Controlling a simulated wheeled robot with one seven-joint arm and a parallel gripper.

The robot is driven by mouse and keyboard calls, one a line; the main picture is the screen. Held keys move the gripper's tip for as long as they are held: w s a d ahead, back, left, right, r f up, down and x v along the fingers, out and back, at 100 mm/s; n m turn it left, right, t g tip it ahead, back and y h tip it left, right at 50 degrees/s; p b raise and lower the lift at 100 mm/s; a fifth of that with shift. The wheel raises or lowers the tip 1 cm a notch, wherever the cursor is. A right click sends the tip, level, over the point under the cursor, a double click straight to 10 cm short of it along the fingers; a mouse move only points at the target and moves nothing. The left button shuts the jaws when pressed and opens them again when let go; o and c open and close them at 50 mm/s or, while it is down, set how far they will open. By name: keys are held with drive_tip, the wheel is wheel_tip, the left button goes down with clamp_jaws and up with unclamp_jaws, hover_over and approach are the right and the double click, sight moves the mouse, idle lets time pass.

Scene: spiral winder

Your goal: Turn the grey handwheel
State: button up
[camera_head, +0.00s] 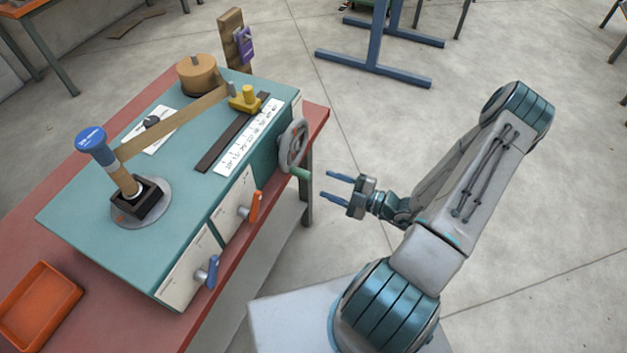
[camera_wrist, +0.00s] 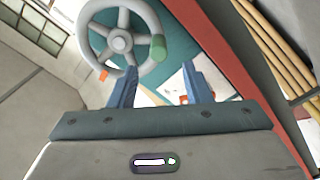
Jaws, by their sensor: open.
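The grey handwheel (camera_head: 293,144) is on the right-hand side face of the teal winder box, with a green handle (camera_head: 301,173) at its lower rim. In the wrist view the spoked grey handwheel (camera_wrist: 120,40) is at the upper middle, and its green handle (camera_wrist: 158,47) sits on the right of the rim. My gripper (camera_head: 331,186) is open and empty, to the right of the handwheel and apart from it. In the wrist view its two blue fingers (camera_wrist: 160,85) point toward the wheel, below the green handle.
The winder (camera_head: 90,215) stands on a red table (camera_head: 45,225). An orange lever (camera_head: 252,207) and a blue lever (camera_head: 209,270) stick out from its front panels. An orange tray (camera_head: 40,303) lies at the left. The floor to the right of the table is open around my arm.

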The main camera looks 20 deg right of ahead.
drive_tip(key=shift+v, duration=1.45)
drive_tip(key=s+a+r+m+g+h, duration=0.2)
drive_tip(key=r+m, duration=0.4)
drive_tip(key=r, duration=0.3)
drive_tip(key=s+a+r+m+g+h, duration=0.2)
drive_tip(key=s+r+m+g+h, duration=0.1)
drive_tip(key=s+r+m+h, duration=0.2)
drive_tip(key=s+a+r+m+g+h, duration=0.2)
drive_tip(key=r+m+h, duration=0.4)
drive_tip(key=r, duration=0.8)
drive_tip(key=s+m+g, duration=0.1)
drive_tip(key=s+m, duration=0.1)
drive_tip(key=shift+s+a+m+h, duration=0.2)
drive_tip(key=shift+a+m+h, duration=0.1)
drive_tip(key=shift+a+h, duration=0.1)
